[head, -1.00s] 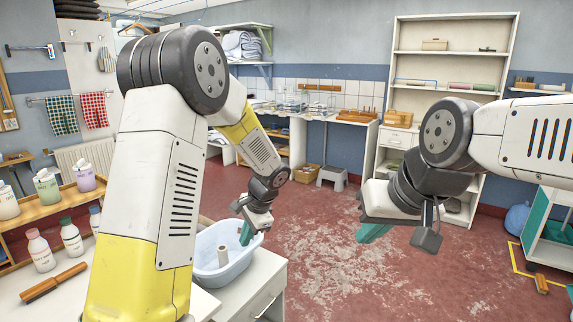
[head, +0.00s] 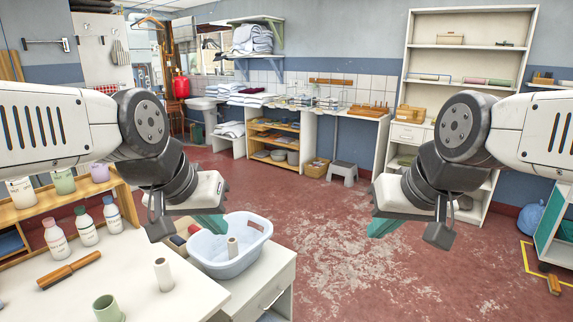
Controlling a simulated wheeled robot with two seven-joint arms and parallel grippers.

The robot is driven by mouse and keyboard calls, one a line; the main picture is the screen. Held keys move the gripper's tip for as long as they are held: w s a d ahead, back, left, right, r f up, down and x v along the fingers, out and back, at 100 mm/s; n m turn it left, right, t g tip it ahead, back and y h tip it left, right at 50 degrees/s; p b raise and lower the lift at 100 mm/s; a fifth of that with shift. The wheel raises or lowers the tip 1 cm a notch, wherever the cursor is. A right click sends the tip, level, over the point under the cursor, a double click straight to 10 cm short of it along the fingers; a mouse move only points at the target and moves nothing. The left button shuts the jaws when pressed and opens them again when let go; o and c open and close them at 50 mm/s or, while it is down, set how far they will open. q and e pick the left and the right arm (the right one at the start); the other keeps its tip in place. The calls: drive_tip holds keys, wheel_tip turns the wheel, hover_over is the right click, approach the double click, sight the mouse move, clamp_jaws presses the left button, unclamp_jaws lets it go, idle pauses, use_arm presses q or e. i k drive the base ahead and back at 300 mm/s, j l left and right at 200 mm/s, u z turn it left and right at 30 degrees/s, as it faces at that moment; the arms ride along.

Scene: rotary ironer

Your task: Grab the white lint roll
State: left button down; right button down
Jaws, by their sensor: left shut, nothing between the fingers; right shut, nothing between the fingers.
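A white roll (head: 163,275) stands upright on the pale table at the lower left. My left gripper (head: 209,225) is shut and empty in the air, above and behind the basin's left side in the picture, apart from both rolls. My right gripper (head: 384,226) is shut and empty over the open floor, far to the right of the rolls.
Several bottles (head: 86,227) stand behind. The basin rests on a lower white cabinet (head: 268,290). The red floor (head: 330,250) to the right is clear.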

sight(161, 266)
drive_tip(key=u, duration=1.25)
drive_tip(key=i+u, duration=0.3)
drive_tip(key=l+u, duration=0.1)
drive_tip(key=u, duration=0.15)
drive_tip(key=i, duration=0.05)
